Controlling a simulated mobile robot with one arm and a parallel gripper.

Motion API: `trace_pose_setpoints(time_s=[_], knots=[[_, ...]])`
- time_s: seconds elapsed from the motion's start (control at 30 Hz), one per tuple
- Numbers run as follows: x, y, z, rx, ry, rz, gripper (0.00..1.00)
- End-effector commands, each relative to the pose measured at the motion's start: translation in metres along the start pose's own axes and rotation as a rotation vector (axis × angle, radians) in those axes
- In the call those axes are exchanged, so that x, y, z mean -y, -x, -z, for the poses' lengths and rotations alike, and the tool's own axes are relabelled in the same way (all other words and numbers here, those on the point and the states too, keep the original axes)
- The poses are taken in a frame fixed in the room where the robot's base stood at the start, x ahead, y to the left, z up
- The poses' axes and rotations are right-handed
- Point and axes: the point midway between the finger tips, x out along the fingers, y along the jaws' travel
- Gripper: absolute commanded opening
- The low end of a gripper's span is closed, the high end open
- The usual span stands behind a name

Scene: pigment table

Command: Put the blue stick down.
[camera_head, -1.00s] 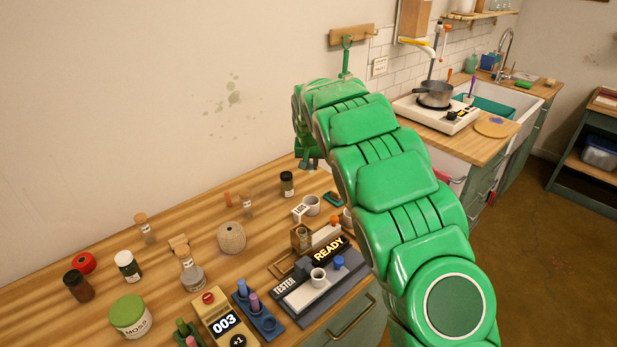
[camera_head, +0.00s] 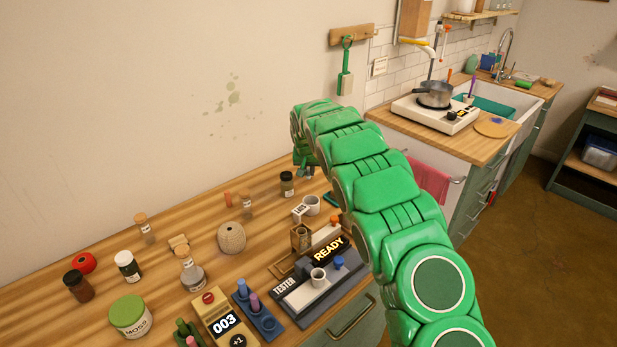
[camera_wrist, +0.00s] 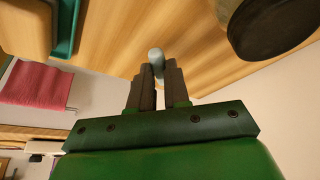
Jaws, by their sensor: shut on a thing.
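My gripper (camera_wrist: 158,85) is shut on a pale blue-grey stick (camera_wrist: 156,57) in the wrist view. The stick's rounded end shows between the fingertips, over the wooden table top. I cannot tell whether its far end touches the wood. In the head view my gripper (camera_head: 304,172) is over the back of the table, to the right of a small dark-capped jar (camera_head: 287,184). The stick is too small there to make out clearly.
A dark round-topped jar (camera_wrist: 272,22) is close on the right in the wrist view. A teal-edged tray (camera_wrist: 66,30) is at the upper left. White cups, the tester (camera_head: 320,285) and a twine ball (camera_head: 231,238) stand in front. Bare wood (camera_head: 185,215) lies to the left.

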Motion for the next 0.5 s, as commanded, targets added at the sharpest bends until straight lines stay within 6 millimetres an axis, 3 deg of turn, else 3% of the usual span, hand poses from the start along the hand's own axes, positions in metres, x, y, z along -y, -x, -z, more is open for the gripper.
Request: trace_pose_setpoints(time_s=[0.2, 0.5], knots=[[-0.001, -0.025, -0.010, -0.001, 0.000, 0.000, 0.05], [0.000, -0.027, -0.011, -0.002, 0.000, 0.000, 0.05]])
